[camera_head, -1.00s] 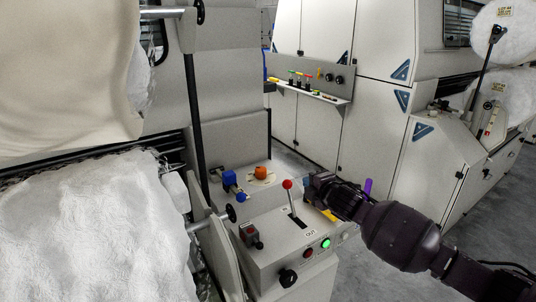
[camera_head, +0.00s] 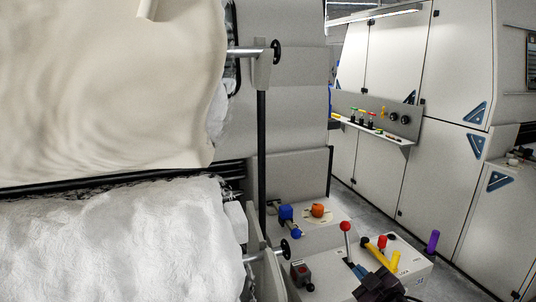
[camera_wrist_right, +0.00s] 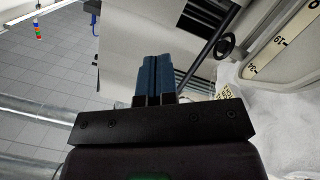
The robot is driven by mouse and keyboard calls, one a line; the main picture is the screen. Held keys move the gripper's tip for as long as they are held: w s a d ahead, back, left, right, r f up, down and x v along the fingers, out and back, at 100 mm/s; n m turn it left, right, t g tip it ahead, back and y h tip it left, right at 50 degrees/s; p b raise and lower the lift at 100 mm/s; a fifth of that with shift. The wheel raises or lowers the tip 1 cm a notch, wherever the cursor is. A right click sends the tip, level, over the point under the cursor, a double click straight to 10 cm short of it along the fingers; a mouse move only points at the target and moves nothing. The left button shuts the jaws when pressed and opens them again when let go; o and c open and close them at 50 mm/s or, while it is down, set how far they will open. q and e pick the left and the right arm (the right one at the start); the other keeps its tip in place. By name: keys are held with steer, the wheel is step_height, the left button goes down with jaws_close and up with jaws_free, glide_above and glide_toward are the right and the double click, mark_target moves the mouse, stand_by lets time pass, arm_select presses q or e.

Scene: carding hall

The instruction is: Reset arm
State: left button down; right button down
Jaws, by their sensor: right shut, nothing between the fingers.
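My right gripper (camera_head: 357,270) is at the lower edge of the head view, over the near part of the control console (camera_head: 325,275). Just beyond its fingertips stands the lever with a red ball (camera_head: 345,226); whether they touch cannot be told. In the right wrist view, the two blue fingers (camera_wrist_right: 155,76) are together with nothing between them. Most of my right arm is outside the head view. My left gripper is not in view.
White fibre (camera_head: 110,245) fills the left.

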steer(key=s+d+f+m+g+h, duration=0.2)
steer(key=s+f+m, duration=0.2)
steer(key=s+f, duration=0.5)
steer(key=s+d+f+m+g+h, duration=0.2)
steer(key=s+f, duration=0.7)
steer(key=s, duration=0.9)
steer(key=d+m, duration=0.1)
steer(key=m, duration=0.1)
steer(key=shift+f+m+h, duration=0.3)
steer(key=shift+f+h, duration=0.1)
